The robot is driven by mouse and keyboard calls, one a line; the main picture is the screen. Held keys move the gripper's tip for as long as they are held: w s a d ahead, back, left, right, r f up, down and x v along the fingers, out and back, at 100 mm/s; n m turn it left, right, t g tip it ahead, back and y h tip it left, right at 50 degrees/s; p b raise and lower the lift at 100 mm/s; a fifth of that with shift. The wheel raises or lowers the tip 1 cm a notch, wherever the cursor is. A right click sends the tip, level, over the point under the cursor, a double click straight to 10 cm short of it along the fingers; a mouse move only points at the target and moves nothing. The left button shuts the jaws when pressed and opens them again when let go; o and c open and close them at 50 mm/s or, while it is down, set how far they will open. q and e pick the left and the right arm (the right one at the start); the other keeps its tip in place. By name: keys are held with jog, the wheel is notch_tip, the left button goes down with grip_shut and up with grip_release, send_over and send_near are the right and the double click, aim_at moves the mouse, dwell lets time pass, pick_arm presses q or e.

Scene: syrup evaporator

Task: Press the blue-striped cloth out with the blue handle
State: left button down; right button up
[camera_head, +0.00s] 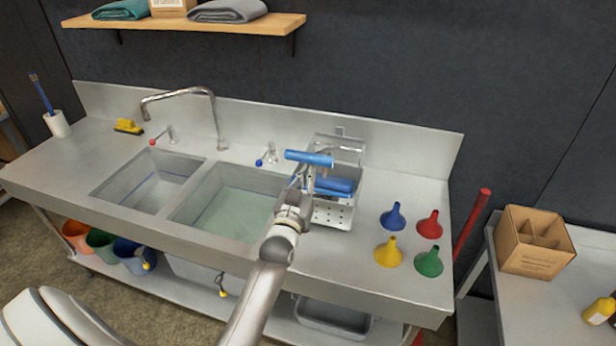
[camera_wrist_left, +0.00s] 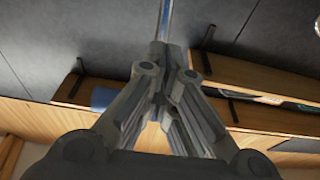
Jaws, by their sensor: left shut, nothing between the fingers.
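A metal wringer (camera_head: 348,157) with a perforated tray stands on the counter right of the sinks. Its blue handle (camera_head: 309,158) is a horizontal bar at the wringer's left front. A blue rounded shape (camera_head: 336,184) lies in the wringer; I cannot tell whether it is the cloth, and no stripes can be made out. My left gripper (camera_head: 303,175) is shut and empty just below the blue handle and overlaps it in view; contact cannot be told. In the left wrist view the closed fingertips (camera_wrist_left: 163,50) meet beneath a thin blue-grey bar (camera_wrist_left: 166,18). My right gripper is out of view.
Two sinks (camera_head: 235,205) lie left of the wringer, with a tall faucet (camera_head: 215,110) behind. Several funnels (camera_head: 392,217) stand on the counter to the right. A red pole (camera_head: 471,226) leans at the counter's right end. A shelf (camera_head: 190,23) with folded towels hangs above.

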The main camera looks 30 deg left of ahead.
pick_arm(q)
jog(key=w+r, duration=0.1)
jog(key=r, duration=0.1)
jog(key=w+r, duration=0.1)
jog(key=r, duration=0.2)
jog(key=w+a+r, duration=0.1)
jog(key=r, duration=0.2)
jog(key=shift+w, duration=0.4)
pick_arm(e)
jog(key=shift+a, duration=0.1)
